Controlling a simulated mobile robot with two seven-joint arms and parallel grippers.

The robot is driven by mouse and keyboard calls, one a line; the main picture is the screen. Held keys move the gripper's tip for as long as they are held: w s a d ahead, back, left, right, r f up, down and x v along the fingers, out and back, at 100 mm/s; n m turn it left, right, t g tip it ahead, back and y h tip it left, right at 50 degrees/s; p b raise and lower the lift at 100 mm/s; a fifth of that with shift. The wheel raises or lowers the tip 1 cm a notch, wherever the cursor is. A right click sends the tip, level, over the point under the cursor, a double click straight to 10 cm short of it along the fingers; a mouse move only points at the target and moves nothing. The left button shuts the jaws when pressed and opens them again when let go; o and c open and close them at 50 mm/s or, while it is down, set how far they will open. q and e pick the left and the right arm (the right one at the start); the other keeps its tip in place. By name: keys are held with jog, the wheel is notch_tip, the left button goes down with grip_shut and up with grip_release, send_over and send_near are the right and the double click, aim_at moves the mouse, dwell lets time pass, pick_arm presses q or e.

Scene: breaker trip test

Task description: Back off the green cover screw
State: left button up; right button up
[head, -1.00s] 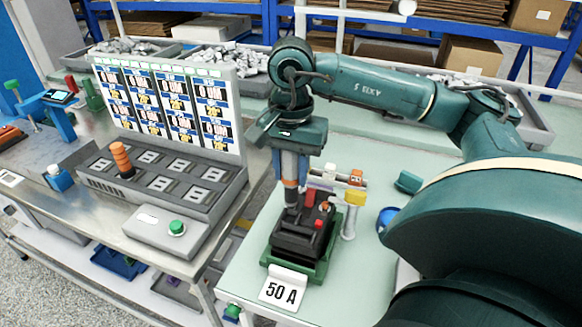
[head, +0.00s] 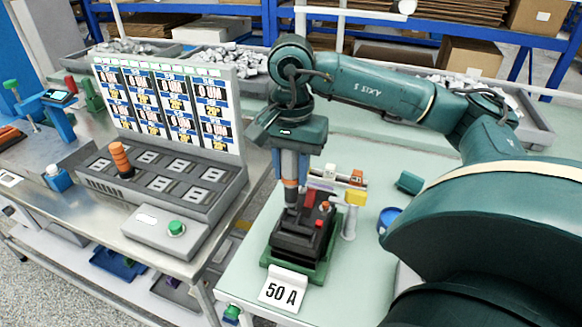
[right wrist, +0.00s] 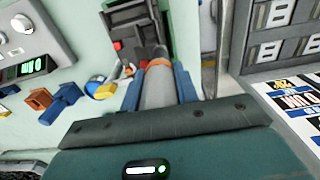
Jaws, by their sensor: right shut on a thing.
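My right gripper (head: 290,176) points down and is shut around a grey cylindrical tool (head: 291,198) with an orange band. In the right wrist view the tool (right wrist: 158,88) sits between the two blue fingers. Its lower end meets the top of the black breaker (head: 296,240), at the breaker's far left part. The breaker stands in a green holder (head: 317,269) and has red parts on top. I cannot make out the green cover screw; the tool's tip area is hidden or too small to tell. My left gripper is out of view.
A white "50 A" card (head: 283,290) stands before the holder. The test panel (head: 170,105) stands left. The pale bench (head: 350,285) is clear in front.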

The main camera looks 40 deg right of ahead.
jog(key=shift+f+b, duration=0.7)
jog(key=shift+b, duration=0.05)
dwell(0.6)
jog(key=shift+r, duration=0.25)
dwell(0.9)
jog(key=shift+r+p, duration=0.95)
jog(key=shift+r, duration=0.3)
jog(key=shift+r+p, duration=1)
jog(key=shift+r, duration=0.75)
jog(key=shift+f, duration=0.1)
